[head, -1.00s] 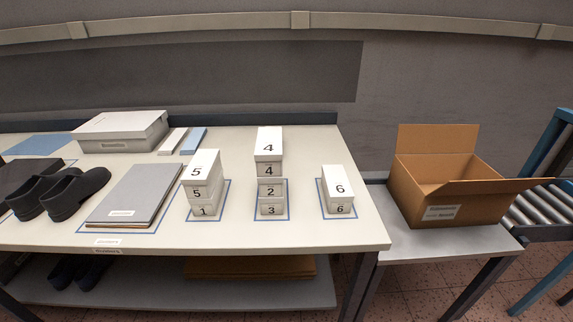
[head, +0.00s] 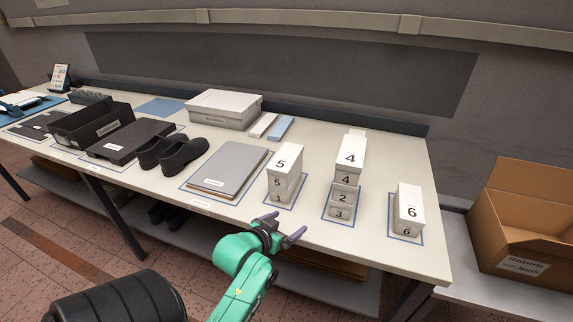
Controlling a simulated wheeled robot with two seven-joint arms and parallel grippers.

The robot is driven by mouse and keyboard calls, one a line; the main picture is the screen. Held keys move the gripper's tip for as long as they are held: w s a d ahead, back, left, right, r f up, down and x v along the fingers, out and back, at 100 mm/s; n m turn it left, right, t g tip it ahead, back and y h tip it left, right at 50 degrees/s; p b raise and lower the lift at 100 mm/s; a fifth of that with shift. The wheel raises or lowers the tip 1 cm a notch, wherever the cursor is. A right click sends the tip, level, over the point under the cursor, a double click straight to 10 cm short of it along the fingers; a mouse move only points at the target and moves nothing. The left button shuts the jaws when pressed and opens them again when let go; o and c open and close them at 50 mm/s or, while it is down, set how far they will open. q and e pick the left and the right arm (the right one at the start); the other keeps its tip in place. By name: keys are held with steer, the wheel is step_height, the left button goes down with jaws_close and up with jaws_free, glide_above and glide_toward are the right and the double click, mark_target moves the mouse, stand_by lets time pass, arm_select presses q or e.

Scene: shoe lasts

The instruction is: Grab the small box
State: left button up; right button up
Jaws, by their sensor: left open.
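Small white numbered boxes stand in three groups on the right part of the table. The left stack (head: 284,174) shows 5, 5 and 1, the middle stack (head: 346,172) shows 4, 4, 2 and 3, and the right group (head: 409,211) shows 6 and 6. Which one is the small box, I cannot tell. My left gripper (head: 286,228) is open and empty at the table's front edge, in front of the left stack and apart from it. My right gripper is not in view.
Grey flat sheets (head: 229,167), black shoes (head: 171,152), a black open box (head: 93,124) and a large white box (head: 224,108) occupy the table's left and middle. An open cardboard box (head: 525,220) stands on a lower side table at right. Bare tabletop lies around the stacks.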

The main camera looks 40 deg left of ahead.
mark_target(284, 160)
arm_select(q)
steer(key=a+r+n+t+y, duration=0.3)
steer(key=a+r+t+y, duration=0.15)
steer(key=a+r, duration=0.3)
steer(key=shift+h, duration=0.25)
steer(key=p+x, duration=0.1)
steer(key=x, duration=0.4)
steer(key=p+x, duration=0.1)
steer(key=x, duration=0.3)
steer(key=p+x, duration=0.2)
steer(key=x, duration=0.3)
steer(key=shift+w+a, duration=0.25)
steer(key=shift+a, duration=0.15)
steer(key=shift+w+a+f, duration=0.1)
steer(key=shift+w+f, duration=0.15)
steer(key=shift+w, duration=0.1)
steer(key=shift+s+r, duration=0.1)
steer(key=shift+s, duration=0.05)
steer(key=c, duration=1.1)
steer(key=shift+c, duration=0.8)
